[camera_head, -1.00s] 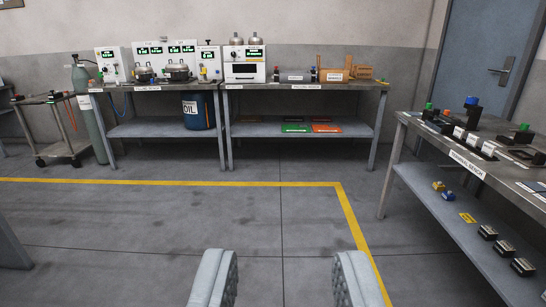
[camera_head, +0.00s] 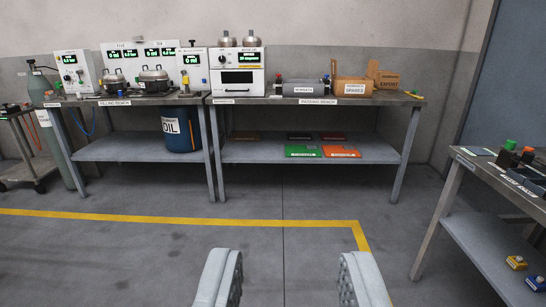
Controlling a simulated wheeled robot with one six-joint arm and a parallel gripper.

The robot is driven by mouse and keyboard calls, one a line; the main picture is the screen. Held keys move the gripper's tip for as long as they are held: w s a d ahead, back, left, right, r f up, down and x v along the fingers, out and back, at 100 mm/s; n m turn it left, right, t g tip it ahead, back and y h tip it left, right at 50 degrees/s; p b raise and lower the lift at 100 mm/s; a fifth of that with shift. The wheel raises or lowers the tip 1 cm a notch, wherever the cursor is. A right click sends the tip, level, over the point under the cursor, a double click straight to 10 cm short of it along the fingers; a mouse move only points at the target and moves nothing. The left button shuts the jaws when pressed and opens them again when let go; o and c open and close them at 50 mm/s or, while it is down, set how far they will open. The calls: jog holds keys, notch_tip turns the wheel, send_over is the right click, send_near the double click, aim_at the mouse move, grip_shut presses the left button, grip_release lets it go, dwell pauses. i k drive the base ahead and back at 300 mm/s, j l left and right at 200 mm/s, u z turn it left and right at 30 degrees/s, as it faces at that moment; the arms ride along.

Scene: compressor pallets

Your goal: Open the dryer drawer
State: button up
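The likely dryer is a white box (camera_head: 238,72) on the back bench, left of the picture's middle. It has a green-lit display at its upper right and a dark-framed rectangular panel on its front, which looks flush and closed.
The packing bench (camera_head: 315,101) holds the white box, a grey roll-like unit (camera_head: 303,87) and wooden boxes (camera_head: 353,86). The filling bench (camera_head: 125,101) adjoins it on the left. Another bench (camera_head: 447,200) stands at right. The floor ahead is clear, with a yellow line (camera_head: 180,217).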

aim_at(245, 83)
jog(key=i+l+u, duration=0.1)
jog(key=i, duration=1.6)
jog(key=i+l+u, duration=0.15)
jog(key=i+u, duration=0.2)
jog(key=i, duration=0.2)
jog(key=i+l+u, duration=0.35)
jog(key=i, duration=0.15)
jog(key=i+l+u, duration=0.35)
jog(key=i, duration=0.1)
